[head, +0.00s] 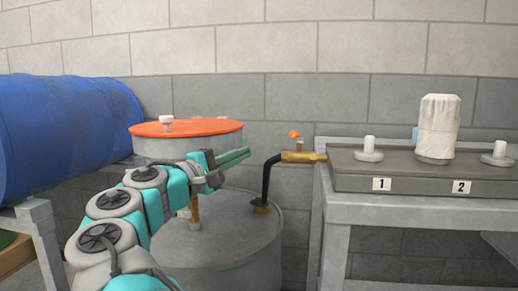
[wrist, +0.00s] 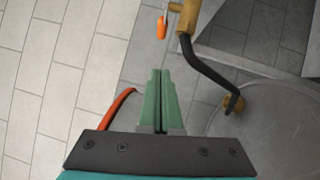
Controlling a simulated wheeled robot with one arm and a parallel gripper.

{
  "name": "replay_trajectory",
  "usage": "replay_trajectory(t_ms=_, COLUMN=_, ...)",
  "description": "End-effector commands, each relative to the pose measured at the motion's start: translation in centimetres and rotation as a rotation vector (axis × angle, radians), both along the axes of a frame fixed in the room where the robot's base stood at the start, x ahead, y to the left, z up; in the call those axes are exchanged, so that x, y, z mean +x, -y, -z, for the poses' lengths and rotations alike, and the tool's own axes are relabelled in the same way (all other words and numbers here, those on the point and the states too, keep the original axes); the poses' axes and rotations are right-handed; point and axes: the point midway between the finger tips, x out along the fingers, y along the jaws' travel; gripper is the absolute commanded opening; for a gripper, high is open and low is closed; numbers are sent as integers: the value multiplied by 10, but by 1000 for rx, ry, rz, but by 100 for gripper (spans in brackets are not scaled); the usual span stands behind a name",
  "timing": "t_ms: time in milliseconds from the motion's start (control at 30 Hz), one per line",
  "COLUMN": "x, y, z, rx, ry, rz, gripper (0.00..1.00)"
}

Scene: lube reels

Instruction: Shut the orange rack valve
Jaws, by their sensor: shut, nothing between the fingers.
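The rack valve is a brass body (head: 303,157) with a small orange handle (head: 294,134) above it, at the left end of the rack. A black bent pipe (head: 267,180) runs from it down to the grey drum. In the wrist view the orange handle (wrist: 161,27) lies beside the brass body (wrist: 186,18), near the top edge. Whether the handle lies along or across the body is hard to tell. My gripper (head: 248,152) has its green fingers shut and empty, left of the valve and apart from it. In the wrist view the fingertips (wrist: 161,72) point toward the handle.
A grey drum (head: 235,255) stands below my gripper. A container with an orange lid (head: 215,127) is behind my wrist. A blue drum (head: 60,130) lies at left. The grey rack (head: 350,184) at right bears a white-covered item (head: 438,122) and white knobs.

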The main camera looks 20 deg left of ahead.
Motion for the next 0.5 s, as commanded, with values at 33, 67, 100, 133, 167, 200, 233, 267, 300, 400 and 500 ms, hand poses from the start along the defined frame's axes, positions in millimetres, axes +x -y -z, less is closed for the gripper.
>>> replay_trajectory(t_ms=33, x=8, y=3, z=-1, rx=0, ry=-2, rz=3, gripper=0)
replay_trajectory(t_ms=67, x=14, y=5, z=-1, rx=0, ry=-3, rz=3, gripper=0)
replay_trajectory(t_ms=100, x=20, y=7, z=-2, rx=0, ry=-3, rz=2, gripper=0)
replay_trajectory(t_ms=133, x=26, y=8, z=-3, rx=0, ry=-2, rz=0, gripper=0)
replay_trajectory(t_ms=167, x=31, y=9, z=-4, rx=0, ry=-2, rz=-1, gripper=0)
replay_trajectory(t_ms=200, x=39, y=12, z=-4, rx=0, ry=-3, rz=0, gripper=0)
replay_trajectory(t_ms=233, x=44, y=13, z=-5, rx=0, ry=-3, rz=0, gripper=0)
replay_trajectory(t_ms=267, x=50, y=15, z=-6, rx=0, ry=-4, rz=0, gripper=0)
replay_trajectory(t_ms=300, x=56, y=17, z=-6, rx=1, ry=-5, rz=1, gripper=0)
replay_trajectory(t_ms=400, x=70, y=21, z=-9, rx=1, ry=-4, rz=0, gripper=0)
replay_trajectory(t_ms=500, x=84, y=26, z=-12, rx=1, ry=-3, rz=1, gripper=0)
